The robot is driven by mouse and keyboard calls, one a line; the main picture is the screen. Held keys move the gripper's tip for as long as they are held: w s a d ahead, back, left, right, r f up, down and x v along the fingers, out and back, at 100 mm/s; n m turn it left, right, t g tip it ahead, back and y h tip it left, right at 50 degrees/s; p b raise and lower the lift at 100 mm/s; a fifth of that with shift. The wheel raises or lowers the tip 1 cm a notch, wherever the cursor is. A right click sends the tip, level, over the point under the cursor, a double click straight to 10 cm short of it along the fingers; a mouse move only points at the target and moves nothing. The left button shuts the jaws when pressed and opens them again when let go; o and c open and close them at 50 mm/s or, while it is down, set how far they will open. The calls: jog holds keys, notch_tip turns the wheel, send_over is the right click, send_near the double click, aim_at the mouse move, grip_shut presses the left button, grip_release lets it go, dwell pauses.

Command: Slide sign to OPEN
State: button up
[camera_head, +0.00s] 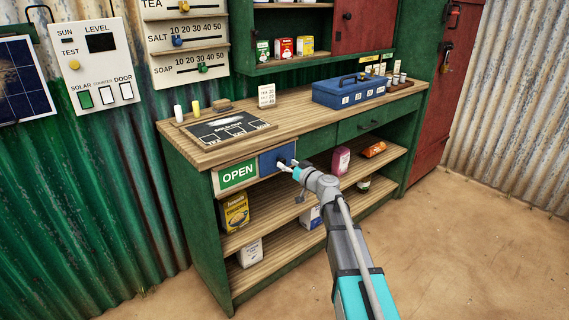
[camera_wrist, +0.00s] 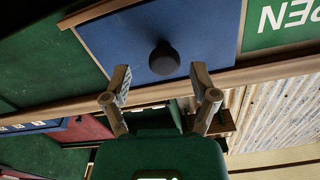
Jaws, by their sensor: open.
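The sign is a wooden frame on the counter's front with a green OPEN panel (camera_head: 238,174) showing at its left. A blue sliding panel (camera_head: 269,160) covers the frame's right part. In the wrist view the blue panel (camera_wrist: 130,35) has a round dark knob (camera_wrist: 164,58) near its lower edge, and part of the green OPEN panel (camera_wrist: 285,20) shows beside it. My gripper (camera_head: 287,165) is at the blue panel in the head view. In the wrist view my gripper (camera_wrist: 160,82) is open, its two fingers either side of and just below the knob, with nothing between them.
The counter top (camera_head: 290,112) carries a black board (camera_head: 222,129), a small white card (camera_head: 266,95) and a blue box (camera_head: 349,90). Shelves below hold a yellow package (camera_head: 234,212) and other goods. A red door (camera_head: 440,85) stands at the right. The floor in front is clear.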

jog(key=v, duration=1)
jog(key=shift+w, duration=0.1)
jog(key=s+a+f+g+h, duration=0.35)
jog(key=s+f+g, duration=0.55)
jog(key=s+f, duration=0.4)
jog(key=s+d+f+m+g+h, duration=0.2)
jog(key=s+d+g+h, duration=0.15)
jog(key=s, duration=0.25)
jog(key=s+d+f+m+g+h, duration=0.2)
jog(key=s+d+f+m+h, duration=0.15)
jog(key=s, duration=0.25)
notch_tip(320, 180, up, 33)
jog(key=p, duration=3.3)
jog(key=shift+d+r+n, duration=0.2)
jog(key=shift+d+n, duration=0.15)
jog(key=shift+n, duration=0.1)
